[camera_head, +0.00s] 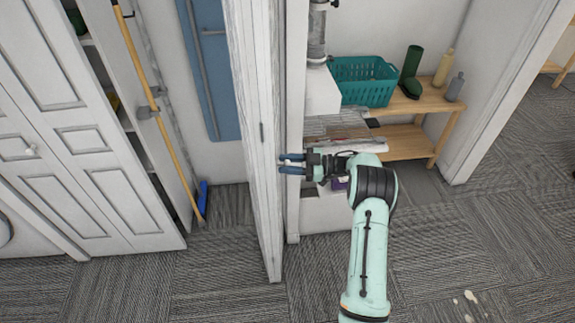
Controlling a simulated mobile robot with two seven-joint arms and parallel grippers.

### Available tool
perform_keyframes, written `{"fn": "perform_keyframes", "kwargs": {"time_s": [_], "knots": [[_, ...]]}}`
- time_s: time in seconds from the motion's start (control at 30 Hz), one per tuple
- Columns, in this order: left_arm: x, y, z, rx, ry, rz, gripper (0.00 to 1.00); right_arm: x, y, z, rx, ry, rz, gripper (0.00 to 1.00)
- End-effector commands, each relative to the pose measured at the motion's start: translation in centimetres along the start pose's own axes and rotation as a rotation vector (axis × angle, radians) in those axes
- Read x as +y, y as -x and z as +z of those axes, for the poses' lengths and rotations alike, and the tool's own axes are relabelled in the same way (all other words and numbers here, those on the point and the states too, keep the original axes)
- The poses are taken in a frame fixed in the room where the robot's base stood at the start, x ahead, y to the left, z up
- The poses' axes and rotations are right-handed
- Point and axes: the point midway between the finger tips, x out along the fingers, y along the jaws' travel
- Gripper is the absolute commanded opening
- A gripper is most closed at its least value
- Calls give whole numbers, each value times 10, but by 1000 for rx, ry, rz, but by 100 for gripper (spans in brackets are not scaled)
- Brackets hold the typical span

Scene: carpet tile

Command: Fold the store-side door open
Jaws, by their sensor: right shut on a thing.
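A white folding door (252,110) stands in the middle of the view, seen almost edge-on, its panels close together. It stands out from the opening, its lower end near the carpet. My right gripper (287,164) is at the right side of this door, with blue-tipped fingers pointing left at it. The gripper is shut on a part of the door, probably its knob, which the fingers hide. My right arm reaches up from the bottom of the view. My left gripper is not in view.
Another white panelled door (75,110) with a small knob stands at the left. A broom (160,110) and a blue board (208,70) are behind. A teal basket (362,82) sits on a wooden shelf (425,112) at the right.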

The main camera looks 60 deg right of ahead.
Motion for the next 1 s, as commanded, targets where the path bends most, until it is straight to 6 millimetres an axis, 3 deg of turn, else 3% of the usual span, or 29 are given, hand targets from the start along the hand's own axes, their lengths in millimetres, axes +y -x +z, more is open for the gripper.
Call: {"fn": "perform_keyframes", "kwargs": {"time_s": [0.37, 0.4, 0.47, 0.8, 1.0], "knots": [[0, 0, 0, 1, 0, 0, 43, 0, 0, 1, -1, -3, -3, 0], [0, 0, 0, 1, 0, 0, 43, 0, 0, 1, -1, -3, -3, 43], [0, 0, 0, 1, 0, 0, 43, 0, 0, 1, -1, -2, -3, 58], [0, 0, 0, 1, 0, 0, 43, 0, 3, 0, -1, -1, -1, 58], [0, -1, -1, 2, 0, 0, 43, 0, 31, 1, -5, 0, 1, 58]]}}
